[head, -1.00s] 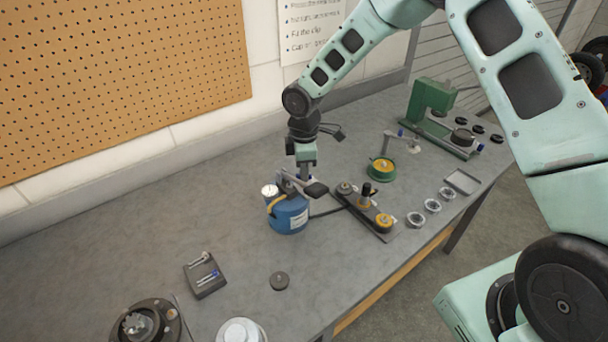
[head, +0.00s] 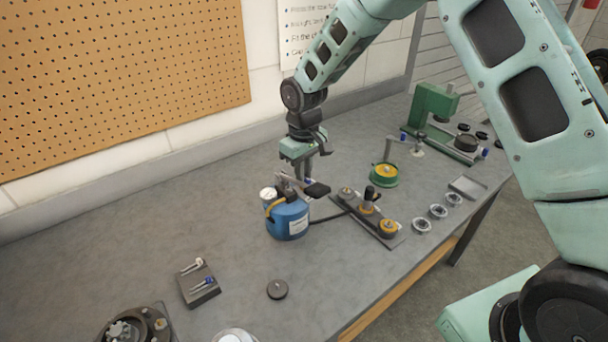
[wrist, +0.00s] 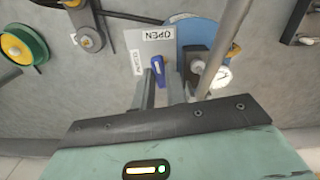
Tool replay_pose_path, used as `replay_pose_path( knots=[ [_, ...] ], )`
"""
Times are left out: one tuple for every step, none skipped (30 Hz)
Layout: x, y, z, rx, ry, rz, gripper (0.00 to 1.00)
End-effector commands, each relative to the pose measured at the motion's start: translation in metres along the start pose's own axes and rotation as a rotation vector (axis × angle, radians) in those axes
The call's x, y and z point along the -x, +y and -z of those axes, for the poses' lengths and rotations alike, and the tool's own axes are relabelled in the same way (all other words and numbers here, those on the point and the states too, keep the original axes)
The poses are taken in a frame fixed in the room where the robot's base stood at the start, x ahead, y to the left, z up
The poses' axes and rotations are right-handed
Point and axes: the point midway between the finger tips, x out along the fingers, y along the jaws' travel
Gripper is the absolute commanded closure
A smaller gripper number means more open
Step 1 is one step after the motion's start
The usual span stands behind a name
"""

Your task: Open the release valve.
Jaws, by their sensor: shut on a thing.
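The release valve has a blue lever (wrist: 157,70) on a grey plate (wrist: 150,45). One label on the plate reads OPEN, seen upside down; the second label is hard to read. The lever lies between the fingertips of my gripper (wrist: 161,84), shut on it, pointing roughly along the fingers. In the head view my gripper (head: 308,172) points down just behind the blue hand pump (head: 288,222), which stands upright on the bench. The pump's round white gauge (head: 267,193) also shows in the wrist view (wrist: 222,78). Contact at the fingertips is partly hidden in the head view.
A black hose joins the pump to a fixture plate (head: 385,235) with yellow-topped parts at right. A green-and-yellow disc (head: 384,174) and a green press (head: 433,105) stand behind. A grey block (head: 199,285) and dark puck (head: 277,289) lie in front. The bench's left side is clear.

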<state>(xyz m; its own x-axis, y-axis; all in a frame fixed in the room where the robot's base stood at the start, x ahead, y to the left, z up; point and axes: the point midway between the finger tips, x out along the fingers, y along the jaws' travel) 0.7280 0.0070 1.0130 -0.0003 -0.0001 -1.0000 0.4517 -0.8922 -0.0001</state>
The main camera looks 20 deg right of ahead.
Motion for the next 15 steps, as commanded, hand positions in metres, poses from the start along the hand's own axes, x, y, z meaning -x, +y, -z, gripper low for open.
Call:
replay_pose_path(
  knots=[
    [-0.0001,-0.0006,0.0014,-0.025,0.004,-0.001,1.00],
    [0.0000,-0.0006,0.0014,-0.042,0.004,0.000,1.00],
    [0.0002,-0.0003,0.0013,-0.060,0.004,-0.001,1.00],
    [0.0003,0.0000,0.0013,-0.073,0.004,-0.001,1.00],
    [0.0004,0.0001,0.0013,-0.086,0.004,-0.001,1.00],
    [0.0005,0.0000,0.0013,-0.100,0.004,-0.001,1.00],
    [0.0006,-0.0002,0.0014,-0.109,0.004,0.000,1.00],
    [0.0007,-0.0003,0.0014,-0.117,0.005,0.000,1.00],
    [0.0008,-0.0004,0.0015,-0.127,0.005,0.000,1.00],
    [0.0009,-0.0004,0.0015,-0.133,0.005,0.000,1.00],
    [0.0009,-0.0003,0.0015,-0.138,0.005,0.000,1.00],
    [0.0010,-0.0003,0.0015,-0.143,0.005,0.000,1.00],
    [0.0011,-0.0002,0.0015,-0.147,0.005,0.000,1.00],
    [0.0011,-0.0002,0.0015,-0.149,0.005,0.000,1.00],
    [0.0011,-0.0001,0.0015,-0.152,0.005,0.000,1.00]
  ],
)
